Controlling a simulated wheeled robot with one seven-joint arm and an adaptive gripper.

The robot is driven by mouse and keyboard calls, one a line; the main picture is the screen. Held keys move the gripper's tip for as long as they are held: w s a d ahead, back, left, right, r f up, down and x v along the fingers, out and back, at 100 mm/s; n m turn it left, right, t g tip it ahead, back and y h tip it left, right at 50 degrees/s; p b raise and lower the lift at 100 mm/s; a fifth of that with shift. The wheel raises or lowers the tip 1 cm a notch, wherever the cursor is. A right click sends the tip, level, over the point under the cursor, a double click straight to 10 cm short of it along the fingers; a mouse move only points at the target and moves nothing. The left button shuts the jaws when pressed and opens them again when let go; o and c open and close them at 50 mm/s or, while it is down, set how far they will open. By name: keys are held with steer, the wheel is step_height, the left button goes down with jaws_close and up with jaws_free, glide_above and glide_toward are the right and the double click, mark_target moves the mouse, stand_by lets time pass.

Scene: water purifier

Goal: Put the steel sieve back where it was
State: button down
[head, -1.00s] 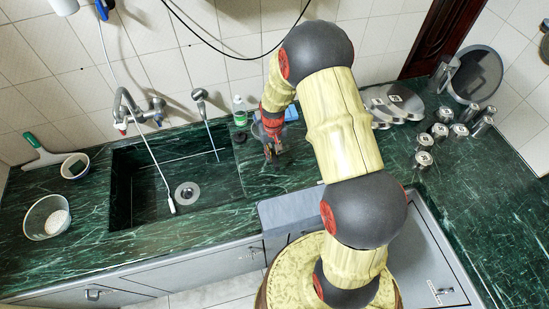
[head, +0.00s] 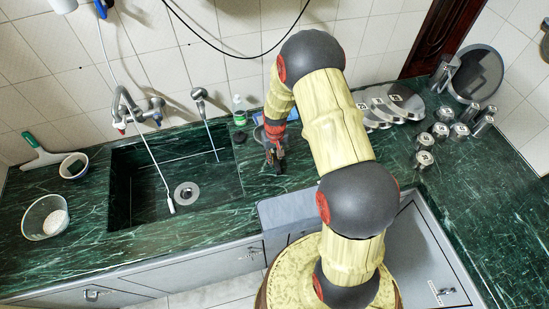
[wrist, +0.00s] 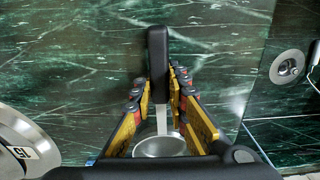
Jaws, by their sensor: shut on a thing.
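The steel sieve shows in the wrist view (wrist: 160,147) as a round silvery bowl with a thin metal neck and a thick black handle. My gripper (wrist: 159,100) is shut on the sieve, its fingers on both sides of the neck and handle. The handle points away from the wrist, over the green marble counter (wrist: 80,60). In the head view my gripper (head: 274,158) is just right of the sink, over the counter. There the sieve is mostly hidden by my arm and gripper. I cannot tell whether it touches the counter.
The sink (head: 140,190) lies to the left, with a faucet (head: 128,108). A glass bowl (head: 46,215) stands far left.

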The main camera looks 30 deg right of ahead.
steer(key=shift+f, duration=0.2)
steer(key=c, duration=1.7)
jaws_free()
steer(key=shift+r, duration=0.1)
steer(key=shift+c, duration=0.2)
